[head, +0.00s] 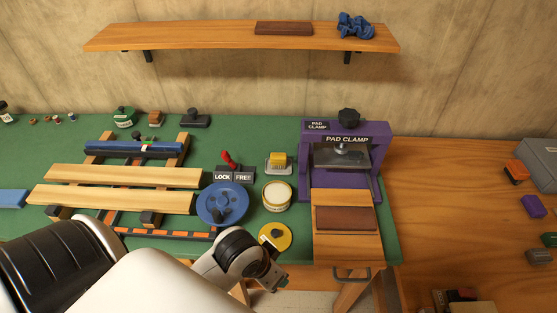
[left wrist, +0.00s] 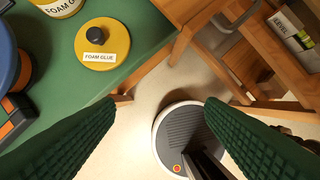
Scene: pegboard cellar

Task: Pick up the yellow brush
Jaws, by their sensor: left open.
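A yellow block (head: 278,159), which looks like the yellow brush, rests on a small pale holder (head: 278,169) on the green bench top, left of the purple pad clamp. Its bristles are too small to make out. My left gripper (head: 271,281) is at the bench's front edge, below and in front of the yellow block and well apart from it. In the left wrist view the gripper (left wrist: 160,105) has its two dark green fingers wide apart with nothing between them, over the floor. The yellow block is not in that view. My right gripper is not seen.
The purple pad clamp (head: 379,160) rises at right; a red lock lever (head: 228,159) is at left.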

